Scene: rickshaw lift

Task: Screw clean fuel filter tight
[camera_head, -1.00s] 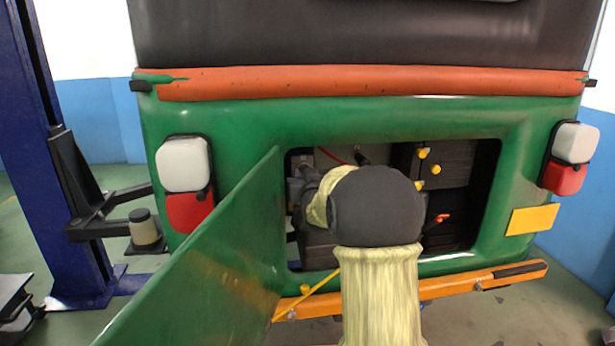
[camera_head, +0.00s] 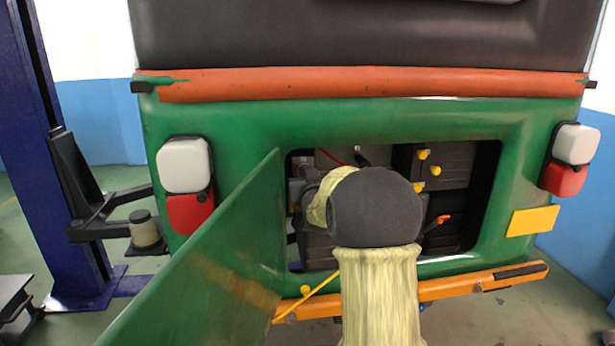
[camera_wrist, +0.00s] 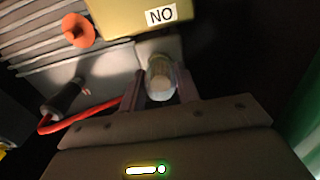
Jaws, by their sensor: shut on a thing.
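In the wrist view, my gripper (camera_wrist: 159,92) is shut on the fuel filter (camera_wrist: 160,77), a small pale, partly see-through cylinder between the two fingers. The filter's far end is close to a grey housing under a yellowish box. Whether it is seated there is hard to tell. In the head view, my arm reaches into the open rear compartment of the green rickshaw (camera_head: 240,122). The gripper and the filter are hidden there behind my arm.
The green hatch door (camera_head: 215,255) hangs open at the lower left, close beside my arm. A yellowish box marked "NO" (camera_wrist: 125,14), an orange knob (camera_wrist: 78,30) and a red hose (camera_wrist: 85,118) are near the gripper. An orange bumper (camera_head: 455,289) runs below the opening.

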